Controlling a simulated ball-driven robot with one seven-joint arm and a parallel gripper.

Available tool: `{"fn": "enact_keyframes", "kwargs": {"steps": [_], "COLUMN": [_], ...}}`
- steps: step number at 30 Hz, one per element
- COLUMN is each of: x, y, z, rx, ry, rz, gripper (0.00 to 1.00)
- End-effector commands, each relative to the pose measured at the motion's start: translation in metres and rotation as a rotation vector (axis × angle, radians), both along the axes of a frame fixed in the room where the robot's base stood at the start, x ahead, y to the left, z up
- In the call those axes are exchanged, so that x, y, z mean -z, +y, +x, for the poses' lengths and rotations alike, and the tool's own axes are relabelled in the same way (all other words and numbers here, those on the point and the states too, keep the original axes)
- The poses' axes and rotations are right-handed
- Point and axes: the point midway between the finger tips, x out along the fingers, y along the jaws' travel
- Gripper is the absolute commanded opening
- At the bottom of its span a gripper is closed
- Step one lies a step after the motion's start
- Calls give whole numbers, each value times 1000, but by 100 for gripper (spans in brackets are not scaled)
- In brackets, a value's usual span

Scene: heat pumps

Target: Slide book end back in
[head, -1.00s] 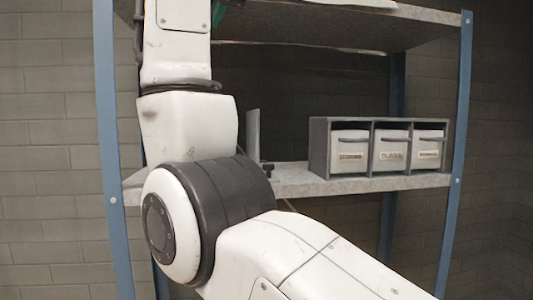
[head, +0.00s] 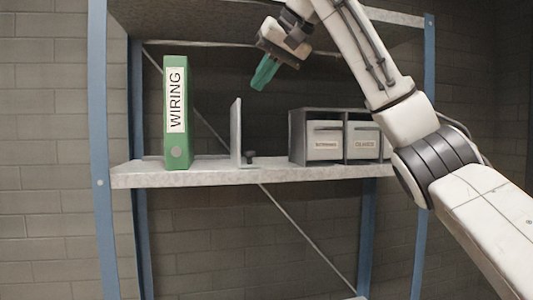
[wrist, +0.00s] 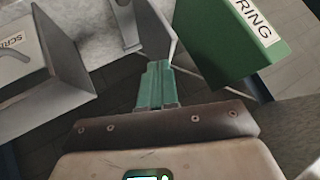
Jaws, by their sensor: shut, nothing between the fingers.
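The book end (head: 236,133) is a grey upright plate on the middle shelf, with a small dark knob (head: 249,157) at its right foot. A green binder (head: 178,112) labelled WIRING stands upright to its left, with a gap between them. My gripper (head: 259,86) has green fingers, shut and empty, in the air above and to the right of the book end, apart from it. In the wrist view the closed fingers (wrist: 156,68) point towards the grey plate (wrist: 160,22), and the binder (wrist: 240,45) is at the right.
A grey rack (head: 298,135) with labelled white drawers (head: 325,142) stands on the shelf (head: 210,176) to the right of the book end. An upper shelf (head: 220,25) overhangs the space. Blue posts (head: 97,180) bound the sides.

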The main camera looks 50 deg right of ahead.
Motion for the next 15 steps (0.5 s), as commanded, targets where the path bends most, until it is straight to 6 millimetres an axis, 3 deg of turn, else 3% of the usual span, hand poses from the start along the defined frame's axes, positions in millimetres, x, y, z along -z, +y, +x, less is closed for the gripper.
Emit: {"fn": "enact_keyframes", "kwargs": {"steps": [1, 6, 10, 15], "x": [17, 48, 58, 68], "y": [-13, -30, -34, -34], "z": [-11, -35, -43, -38], "rx": [23, 56, 65, 67], "ry": [52, 175, 214, 223], "rz": [31, 126, 159, 165], "gripper": [0, 0, 0, 0]}}
